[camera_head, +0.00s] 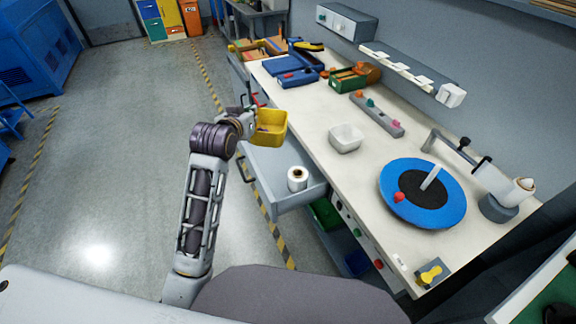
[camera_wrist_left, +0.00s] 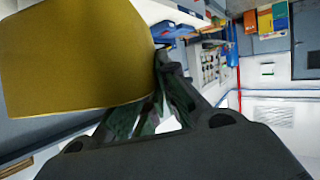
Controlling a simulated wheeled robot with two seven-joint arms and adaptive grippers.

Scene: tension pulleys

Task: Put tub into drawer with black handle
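A yellow tub (camera_head: 271,128) is held in the air at the end of my left arm, above the far part of an open grey drawer (camera_head: 262,160). My left gripper (camera_head: 252,122) is at the tub's left side and appears shut on its wall. In the left wrist view the tub (camera_wrist_left: 75,55) fills the upper left, against the dark fingers (camera_wrist_left: 165,95). The drawer has a dark handle (camera_head: 243,169) on its front and a white roll (camera_head: 297,178) inside, near its right end. My right gripper is not in view.
The workbench (camera_head: 310,115) above the drawer carries a white tub (camera_head: 346,137), a blue round turntable (camera_head: 425,200), a grey bar with coloured knobs (camera_head: 377,114) and a green box (camera_head: 348,80). A red handle (camera_head: 259,100) shows beyond my gripper. The floor at left is clear.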

